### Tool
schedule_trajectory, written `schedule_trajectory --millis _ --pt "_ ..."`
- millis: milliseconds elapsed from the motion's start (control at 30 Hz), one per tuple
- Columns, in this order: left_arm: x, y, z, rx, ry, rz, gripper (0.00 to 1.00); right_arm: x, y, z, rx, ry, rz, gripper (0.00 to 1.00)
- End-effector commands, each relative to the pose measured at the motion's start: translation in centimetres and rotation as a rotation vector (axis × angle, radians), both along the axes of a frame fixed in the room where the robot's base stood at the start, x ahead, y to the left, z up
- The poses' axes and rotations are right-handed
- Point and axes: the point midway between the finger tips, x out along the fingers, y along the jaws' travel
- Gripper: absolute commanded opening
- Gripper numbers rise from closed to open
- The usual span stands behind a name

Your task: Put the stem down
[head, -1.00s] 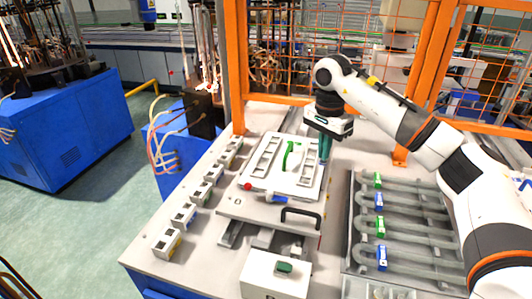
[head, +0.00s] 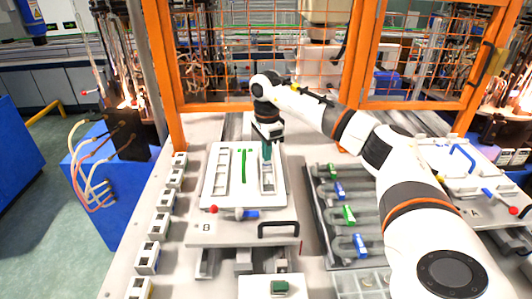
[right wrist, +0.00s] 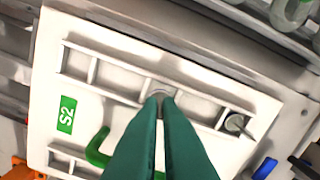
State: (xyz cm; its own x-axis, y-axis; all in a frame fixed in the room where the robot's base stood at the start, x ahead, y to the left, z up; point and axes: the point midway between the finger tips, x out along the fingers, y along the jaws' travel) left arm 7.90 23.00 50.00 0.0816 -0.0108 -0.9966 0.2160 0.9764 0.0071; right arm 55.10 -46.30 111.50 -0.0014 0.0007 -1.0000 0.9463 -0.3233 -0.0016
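The white tray (head: 234,198) lies on a fixture plate, with a long slotted row on each side and a green handle (head: 243,165) between. My right gripper (head: 267,158) points down over the far part of the tray's right row. In the right wrist view its green fingers (right wrist: 161,97) are close together around a small pale round piece, which looks like the stem (right wrist: 160,90), mostly hidden, at a middle compartment. I cannot tell whether it touches the tray. Another round metal piece with a thin pin (right wrist: 235,122) sits in the end compartment. My left gripper is not in view.
Several small white blocks (head: 165,202) line the left table edge. A black handle (head: 278,226) and a red knob (head: 213,209) are at the tray's near side. A rack of grey tubes (head: 350,218) stands to the right. An orange fence (head: 260,103) closes the back.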

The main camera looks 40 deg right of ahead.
Motion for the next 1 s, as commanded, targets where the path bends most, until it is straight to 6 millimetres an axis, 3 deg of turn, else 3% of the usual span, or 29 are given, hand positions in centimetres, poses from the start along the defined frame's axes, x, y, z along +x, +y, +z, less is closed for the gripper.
schedule_trajectory --millis 133,500,633,1000 --pt "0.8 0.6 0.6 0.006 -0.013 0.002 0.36 0.0 0.0 -1.4 0.000 0.001 0.000 0.00" --pt "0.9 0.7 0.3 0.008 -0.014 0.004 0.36 0.0 0.0 -1.9 0.000 0.000 0.001 0.00" --pt "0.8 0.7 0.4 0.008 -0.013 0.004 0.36 0.0 0.0 -1.8 0.000 0.000 0.001 0.25" --pt "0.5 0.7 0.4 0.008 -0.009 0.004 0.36 0.0 0.0 -1.2 0.000 -0.002 0.001 0.26"
